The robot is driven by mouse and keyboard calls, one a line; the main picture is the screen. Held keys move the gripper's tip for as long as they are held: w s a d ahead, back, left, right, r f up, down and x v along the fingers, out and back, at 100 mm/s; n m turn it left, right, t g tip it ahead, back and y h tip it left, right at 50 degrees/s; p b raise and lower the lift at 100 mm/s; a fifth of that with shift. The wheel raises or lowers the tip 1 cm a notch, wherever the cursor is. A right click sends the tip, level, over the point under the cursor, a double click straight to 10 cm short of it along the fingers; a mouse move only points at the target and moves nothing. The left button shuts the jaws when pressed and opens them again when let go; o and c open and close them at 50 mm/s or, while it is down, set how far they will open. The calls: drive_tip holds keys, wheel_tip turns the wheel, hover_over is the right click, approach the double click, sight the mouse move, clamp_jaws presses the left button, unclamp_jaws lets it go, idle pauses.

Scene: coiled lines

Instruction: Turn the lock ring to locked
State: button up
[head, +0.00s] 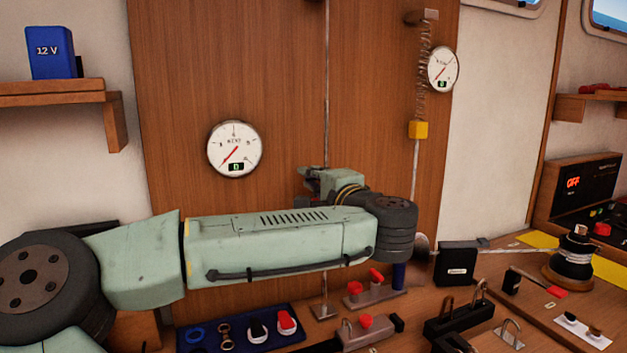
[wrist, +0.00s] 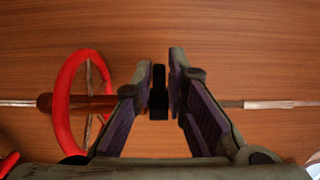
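My gripper (head: 318,181) is in front of the wood panel, at the thin upright rod (head: 327,100). In the wrist view, my gripper's fingertips (wrist: 161,72) stand apart on either side of a small black block (wrist: 158,95). I cannot tell whether they press on it. The rod (wrist: 18,103) runs sideways behind the fingers in that view. A red ring (wrist: 68,78) with thin spokes sits around a red-brown hub (wrist: 88,104) to the left of the fingers, apart from them. No part is clearly marked as the lock ring.
A round gauge (head: 235,149) is on the panel left of my gripper. A spring (head: 423,80) with a yellow block (head: 418,129) hangs at the right. A blue tray (head: 240,332), a black box (head: 457,263) and a winch (head: 574,258) stand on the bench below.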

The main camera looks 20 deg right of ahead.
drive_tip(key=shift+f, duration=0.1)
clamp_jaws()
drive_tip(key=shift+f, duration=0.2)
